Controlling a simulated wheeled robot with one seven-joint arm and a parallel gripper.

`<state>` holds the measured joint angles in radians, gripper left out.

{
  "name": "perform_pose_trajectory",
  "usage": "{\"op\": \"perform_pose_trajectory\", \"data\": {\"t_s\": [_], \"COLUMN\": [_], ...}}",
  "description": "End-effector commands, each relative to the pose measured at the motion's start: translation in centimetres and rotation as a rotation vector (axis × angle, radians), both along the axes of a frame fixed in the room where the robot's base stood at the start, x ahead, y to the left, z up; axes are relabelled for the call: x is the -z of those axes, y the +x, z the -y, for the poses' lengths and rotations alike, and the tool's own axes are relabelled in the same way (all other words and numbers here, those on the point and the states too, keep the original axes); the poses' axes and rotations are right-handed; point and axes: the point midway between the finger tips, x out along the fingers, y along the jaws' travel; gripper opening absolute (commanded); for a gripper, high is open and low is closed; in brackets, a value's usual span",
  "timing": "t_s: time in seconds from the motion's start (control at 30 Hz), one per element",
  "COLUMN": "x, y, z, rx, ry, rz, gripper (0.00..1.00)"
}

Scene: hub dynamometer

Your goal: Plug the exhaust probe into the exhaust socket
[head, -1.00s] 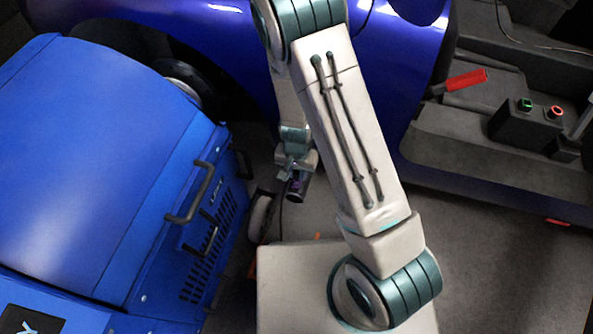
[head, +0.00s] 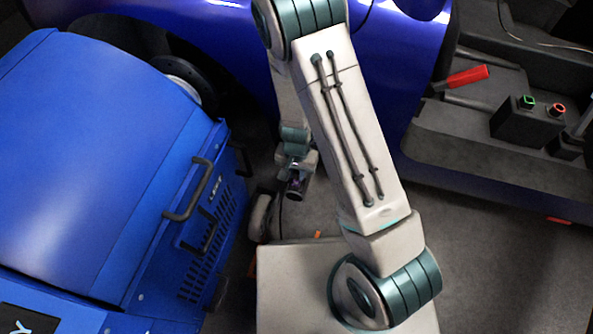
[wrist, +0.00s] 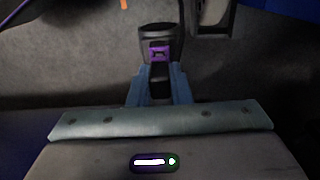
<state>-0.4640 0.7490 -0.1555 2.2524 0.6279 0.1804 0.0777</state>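The exhaust probe (wrist: 158,38) appears to be the dark round-ended piece with a purple part in the wrist view. My gripper (wrist: 158,88) has its two blue-grey fingers closed around its near end. The probe's far end points away from my wrist, over grey floor. I cannot make out the exhaust socket in either view.
A large blue cabinet (head: 110,170) with black handles stands at the left. A blue car body (head: 400,90) is behind my arm. A black box (head: 515,122) with green and red ringed ports and a red handle (head: 467,77) are at the right. Grey floor (head: 480,260) is open at lower right.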

Motion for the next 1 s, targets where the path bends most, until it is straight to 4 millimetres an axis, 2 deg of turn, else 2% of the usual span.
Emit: {"op": "perform_pose_trajectory", "data": {"t_s": [0.03, 0.1, 0.37, 0.47, 0.57, 0.8, 1.0], "x": [0.0, 0.0, -0.1, -0.8, -2.3, -7.9, -11.8], "y": [0.0, 0.0, 0.0, 0.0, 0.1, 0.1, 0.0], "z": [0.0, 0.0, 0.0, 0.0, -0.1, -0.1, 0.0], "rx": [0.000, 0.000, 0.000, -0.001, -0.001, -0.002, -0.001], "ry": [0.000, 0.000, 0.000, 0.001, 0.002, 0.001, 0.001], "rz": [0.000, 0.000, 0.000, 0.001, 0.002, 0.003, 0.003], "gripper": [0.29, 0.43, 0.43, 0.43, 0.43, 0.43, 0.43]}}
